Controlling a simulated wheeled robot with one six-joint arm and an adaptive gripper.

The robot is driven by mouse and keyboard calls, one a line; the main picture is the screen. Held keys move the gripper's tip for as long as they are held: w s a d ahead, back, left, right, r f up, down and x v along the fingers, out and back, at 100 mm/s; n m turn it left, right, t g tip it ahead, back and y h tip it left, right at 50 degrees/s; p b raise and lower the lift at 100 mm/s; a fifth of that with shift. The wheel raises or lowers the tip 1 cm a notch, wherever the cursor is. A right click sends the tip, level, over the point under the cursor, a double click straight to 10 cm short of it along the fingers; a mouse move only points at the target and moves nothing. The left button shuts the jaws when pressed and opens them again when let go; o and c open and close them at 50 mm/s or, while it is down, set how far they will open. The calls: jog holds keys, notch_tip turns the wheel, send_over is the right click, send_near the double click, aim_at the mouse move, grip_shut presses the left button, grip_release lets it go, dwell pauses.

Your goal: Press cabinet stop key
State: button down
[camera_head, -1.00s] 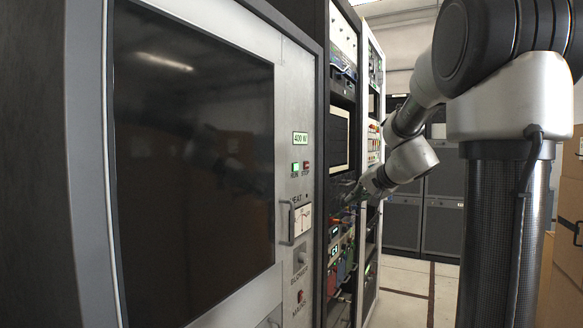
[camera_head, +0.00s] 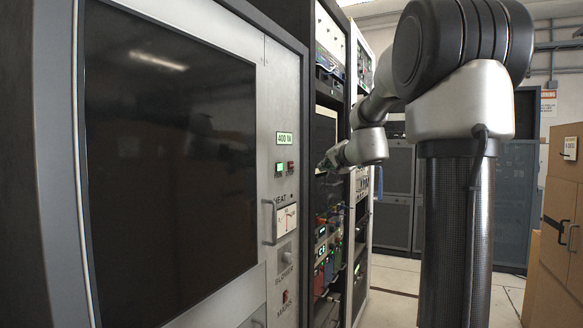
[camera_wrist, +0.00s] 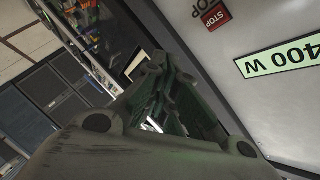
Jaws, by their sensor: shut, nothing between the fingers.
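The stop key (camera_head: 291,167) is a small red key on the light grey cabinet front (camera_head: 283,100), right beside a lit green key (camera_head: 280,168). In the wrist view the red stop key (camera_wrist: 216,17), lettered STOP, is at the top right, above the green 400 W display (camera_wrist: 280,57). My gripper (camera_head: 323,165) is shut and empty, in front of the open rack to the right of the key and apart from it. In the wrist view my gripper's fingers (camera_wrist: 158,72) point up the middle, left of and below the key.
A handle (camera_head: 268,222) and a meter (camera_head: 287,218) stick out or sit below the keys. The open rack (camera_head: 326,130) with cables stands close beside the cabinet. Brown cartons or cupboards (camera_head: 562,210) stand at the right. Some floor (camera_head: 392,300) is clear.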

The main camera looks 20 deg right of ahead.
jog(key=w+a, duration=0.5)
jog(key=w, duration=0.1)
jog(key=shift+w, duration=0.15)
dwell(1.4)
jog(key=shift+w+a, duration=0.2)
jog(key=shift+w, duration=0.05)
jog(key=shift+w+a, duration=0.2)
jog(key=shift+w, duration=0.1)
dwell(0.7)
dwell(0.3)
jog(key=shift+s+d, duration=0.45)
jog(key=shift+s, duration=0.15)
jog(key=s+d, duration=0.1)
jog(key=s, duration=0.1)
jog(key=s+d, duration=0.2)
dwell(0.4)
